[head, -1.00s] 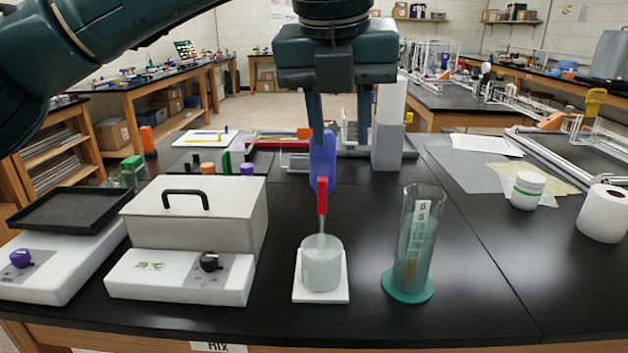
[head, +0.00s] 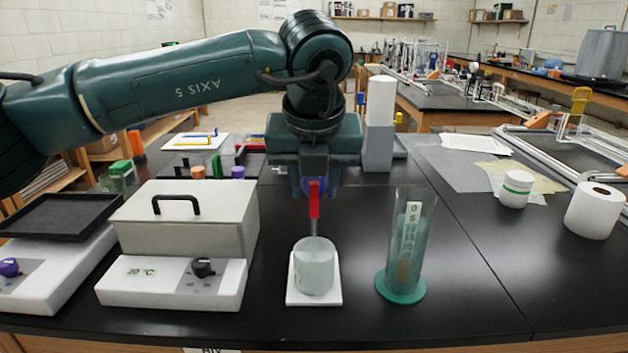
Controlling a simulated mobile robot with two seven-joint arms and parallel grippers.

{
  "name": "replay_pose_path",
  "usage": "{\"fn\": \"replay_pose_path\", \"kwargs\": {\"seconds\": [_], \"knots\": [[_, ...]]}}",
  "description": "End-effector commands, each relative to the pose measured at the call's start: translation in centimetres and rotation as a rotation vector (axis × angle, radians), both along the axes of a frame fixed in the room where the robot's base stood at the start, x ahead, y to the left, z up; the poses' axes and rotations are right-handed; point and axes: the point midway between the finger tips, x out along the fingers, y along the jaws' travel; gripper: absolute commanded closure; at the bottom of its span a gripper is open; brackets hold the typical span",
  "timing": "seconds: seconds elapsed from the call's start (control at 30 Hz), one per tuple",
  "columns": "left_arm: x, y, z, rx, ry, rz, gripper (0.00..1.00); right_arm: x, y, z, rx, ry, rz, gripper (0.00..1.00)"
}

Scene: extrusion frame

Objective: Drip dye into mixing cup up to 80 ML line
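The mixing cup (head: 314,268), a pale, cloudy beaker, stands upright on a white square plate (head: 313,298) at the front middle of the bench. Any level line on it is too small to read. My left gripper (head: 315,187) is above the cup, its fingers on either side of a dropper (head: 314,203). No drop is visible. My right gripper is not in view.
A tall graduated cylinder (head: 409,245) on a green base stands right of the cup. A lidded grey bath (head: 186,220) with a dial is to the left. A white jar (head: 516,189) and a paper roll (head: 594,210) are at the right. Bench between cylinder and roll is clear.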

Motion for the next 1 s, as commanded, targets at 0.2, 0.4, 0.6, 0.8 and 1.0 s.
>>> {"fn": "replay_pose_path", "kwargs": {"seconds": [0.2,0.4,0.6,0.8,1.0], "knots": [[0.19,-0.01,-0.47,-0.001,-0.001,0.0,0.65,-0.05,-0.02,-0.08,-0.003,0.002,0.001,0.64],[0.17,-0.01,-0.45,-0.001,0.0,-0.001,0.7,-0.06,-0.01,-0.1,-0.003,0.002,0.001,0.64],[0.17,-0.01,-0.43,-0.001,0.0,-0.001,0.87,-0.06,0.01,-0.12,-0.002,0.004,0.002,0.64],[0.16,-0.02,-0.41,-0.001,0.0,-0.001,1.0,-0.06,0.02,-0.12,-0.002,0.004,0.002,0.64],[0.16,-0.05,-0.4,0.003,0.0,-0.001,1.0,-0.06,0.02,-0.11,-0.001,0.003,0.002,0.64]]}}
